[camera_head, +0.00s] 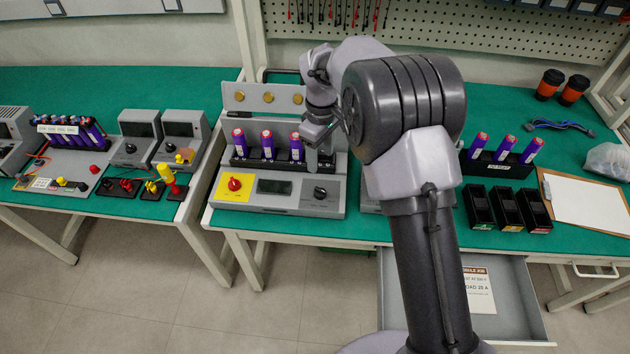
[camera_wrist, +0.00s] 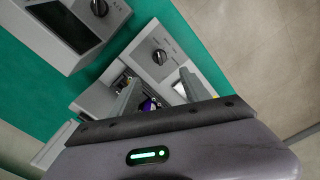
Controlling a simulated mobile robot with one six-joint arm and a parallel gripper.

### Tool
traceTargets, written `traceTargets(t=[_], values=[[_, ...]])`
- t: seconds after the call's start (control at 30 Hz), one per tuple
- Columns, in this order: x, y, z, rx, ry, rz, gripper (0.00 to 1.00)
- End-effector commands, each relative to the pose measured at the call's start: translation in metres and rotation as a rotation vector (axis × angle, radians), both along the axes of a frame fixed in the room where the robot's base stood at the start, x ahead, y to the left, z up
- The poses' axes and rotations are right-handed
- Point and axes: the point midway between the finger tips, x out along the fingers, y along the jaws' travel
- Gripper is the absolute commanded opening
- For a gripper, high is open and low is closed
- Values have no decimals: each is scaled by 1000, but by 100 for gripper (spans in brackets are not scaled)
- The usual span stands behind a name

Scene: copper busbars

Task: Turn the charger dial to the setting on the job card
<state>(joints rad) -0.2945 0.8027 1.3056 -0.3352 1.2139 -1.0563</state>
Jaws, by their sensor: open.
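The grey charger (camera_head: 262,206) stands on the bench's green top with three purple cells (camera_head: 266,146) in its rack. Its black dial (camera_head: 320,193) is at the front right, beside a dark display (camera_head: 274,187); the dial (camera_wrist: 160,57) also shows in the wrist view, its scale too small to read. My gripper (camera_head: 316,158) is above the right part of the charger, near the right cell. In the wrist view my gripper (camera_wrist: 158,77) is open, its fingers pointing toward the dial and apart from it. The job card (camera_head: 478,291) lies in the open drawer, partly hidden and hardly legible.
A red knob (camera_head: 234,184) sits on the charger's yellow plate. Another grey device with a display (camera_wrist: 62,22) stands close by, mostly hidden behind my arm in the head view. Black boxes (camera_head: 507,210) and a clipboard (camera_head: 590,203) are to the right. The drawer (camera_head: 518,306) stands open.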

Motion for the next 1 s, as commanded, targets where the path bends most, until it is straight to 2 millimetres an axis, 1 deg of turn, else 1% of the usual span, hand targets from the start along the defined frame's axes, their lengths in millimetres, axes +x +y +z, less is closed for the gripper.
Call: traceTargets(t=[0.03,0.1,0.3,0.4,0.5,0.6,0.83,0.87,1.0], values=[[-1,0,-23,0,5,0,55],[-1,0,-45,-1,3,-1,55],[-1,-1,-103,0,4,-2,55],[-1,-1,-123,-1,3,-3,55],[0,0,-135,1,1,-3,55],[0,0,-140,1,1,-4,55],[0,0,-140,1,1,-4,55],[0,0,-140,1,1,-4,53],[0,0,-139,1,1,-4,25]])
